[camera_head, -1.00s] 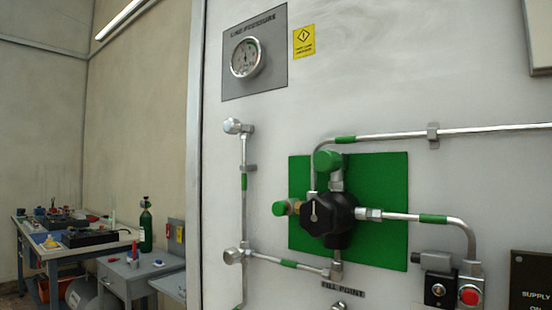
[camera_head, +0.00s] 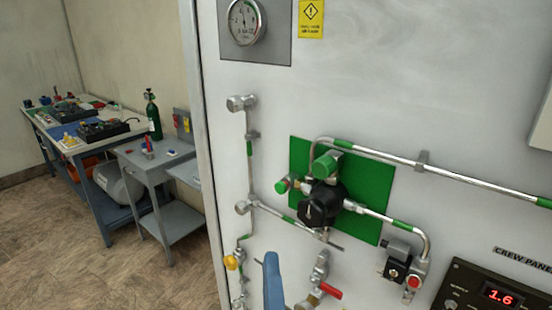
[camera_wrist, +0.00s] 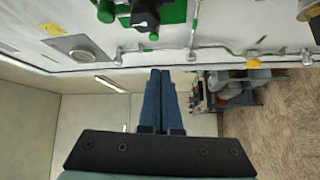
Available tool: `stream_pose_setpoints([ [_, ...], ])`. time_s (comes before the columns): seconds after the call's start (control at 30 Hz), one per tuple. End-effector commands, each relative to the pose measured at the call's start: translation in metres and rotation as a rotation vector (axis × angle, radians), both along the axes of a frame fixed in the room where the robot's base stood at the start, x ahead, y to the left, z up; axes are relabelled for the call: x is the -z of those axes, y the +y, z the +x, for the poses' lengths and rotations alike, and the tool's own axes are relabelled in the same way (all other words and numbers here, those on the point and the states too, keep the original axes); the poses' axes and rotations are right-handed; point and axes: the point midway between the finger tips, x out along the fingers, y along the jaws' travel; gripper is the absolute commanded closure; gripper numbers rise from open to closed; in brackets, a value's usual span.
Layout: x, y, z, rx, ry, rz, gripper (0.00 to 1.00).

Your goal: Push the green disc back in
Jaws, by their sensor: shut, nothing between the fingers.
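Two round green parts show on the valve assembly in the head view: a larger green cap (camera_head: 325,165) above the black knob (camera_head: 318,205), and a smaller green disc (camera_head: 283,186) at its left on a brass fitting. I cannot tell from the picture whether either stands out from its seat. Both lie before a green square plate (camera_head: 365,205) on the white panel. My gripper (camera_head: 271,257) is shut and empty, at the bottom of the head view, below and apart from the green parts. Its blue fingers (camera_wrist: 160,72) are together in the wrist view.
Silver pipes with green bands run across the panel. A yellow knob (camera_head: 231,262) and a red-handled valve (camera_head: 330,290) flank my fingers. A red button (camera_head: 413,282) and a display box (camera_head: 490,295) sit at right. Tables (camera_head: 165,160) stand at left beyond open floor.

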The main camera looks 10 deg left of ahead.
Motion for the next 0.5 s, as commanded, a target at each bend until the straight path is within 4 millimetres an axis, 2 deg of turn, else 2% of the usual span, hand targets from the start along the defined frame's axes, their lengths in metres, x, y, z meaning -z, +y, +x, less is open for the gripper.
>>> stream_pose_setpoints([
  [0.03,-0.016,0.001,-0.002,-0.003,0.013,-0.031,1.00],
  [0.1,-0.020,0.003,-0.005,-0.007,0.024,-0.075,1.00],
  [0.5,-0.027,0.007,-0.015,-0.022,0.052,-0.202,1.00],
])
